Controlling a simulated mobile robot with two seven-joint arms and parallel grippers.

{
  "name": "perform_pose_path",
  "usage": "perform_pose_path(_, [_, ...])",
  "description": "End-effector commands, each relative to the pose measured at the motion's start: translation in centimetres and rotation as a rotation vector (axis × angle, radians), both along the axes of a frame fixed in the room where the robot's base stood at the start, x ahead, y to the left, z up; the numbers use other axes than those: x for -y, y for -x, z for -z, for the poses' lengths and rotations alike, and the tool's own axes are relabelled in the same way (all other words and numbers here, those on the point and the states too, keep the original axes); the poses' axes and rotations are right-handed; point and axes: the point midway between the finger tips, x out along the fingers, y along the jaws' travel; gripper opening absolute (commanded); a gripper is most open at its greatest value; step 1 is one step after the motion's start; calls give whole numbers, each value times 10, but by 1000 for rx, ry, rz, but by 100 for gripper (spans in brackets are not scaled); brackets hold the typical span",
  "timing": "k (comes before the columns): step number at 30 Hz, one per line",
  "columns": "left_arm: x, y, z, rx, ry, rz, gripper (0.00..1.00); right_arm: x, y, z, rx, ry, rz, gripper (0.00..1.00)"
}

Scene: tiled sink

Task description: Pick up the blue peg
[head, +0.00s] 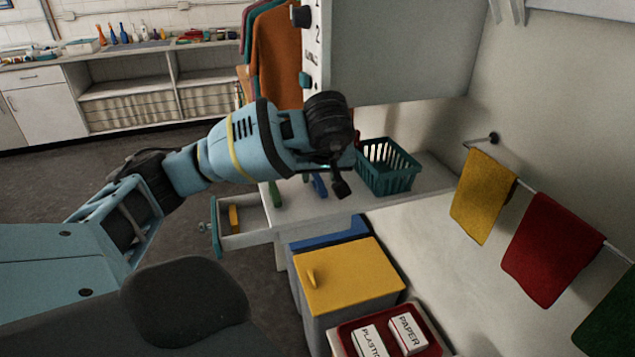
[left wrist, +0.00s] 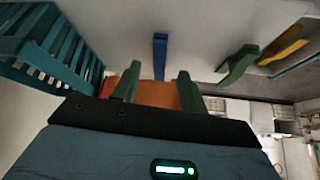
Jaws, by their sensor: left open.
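The blue peg (head: 319,184) stands on the white shelf (head: 300,211), partly hidden behind my left gripper in the head view. In the left wrist view the blue peg (left wrist: 160,56) shows beyond and between the two fingers, apart from them. My left gripper (head: 339,184) is over the shelf, close to the peg and to its right in the head view. Its fingers in the left wrist view (left wrist: 158,78) are spread with nothing held between them. My right gripper is in neither view.
A green peg (head: 275,194) stands left of the blue one. A teal basket (head: 388,168) sits close on the right. An open drawer (head: 243,221) holds a yellow item (head: 233,217). A grey cabinet (head: 395,50) hangs above; orange cloth (head: 277,60) hangs behind.

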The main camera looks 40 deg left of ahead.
Motion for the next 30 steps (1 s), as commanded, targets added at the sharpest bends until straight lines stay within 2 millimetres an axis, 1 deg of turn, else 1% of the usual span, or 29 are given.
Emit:
perform_pose_path(1, [-4, -2, 7, -2, 0, -2, 43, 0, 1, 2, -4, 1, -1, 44])
perform_pose_path(5, [-9, -7, 17, -1, 0, -1, 43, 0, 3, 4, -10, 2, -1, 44])
perform_pose_path(14, [-10, -8, 20, 3, -1, 1, 43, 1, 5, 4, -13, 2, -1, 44])
perform_pose_path(21, [-10, -8, 20, 2, 0, 1, 11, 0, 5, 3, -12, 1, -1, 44])
perform_pose_path(24, [-10, -8, 20, 2, 0, 1, 0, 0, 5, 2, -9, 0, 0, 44])
perform_pose_path(30, [-10, -8, 20, 2, 0, 1, 0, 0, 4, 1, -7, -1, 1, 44])
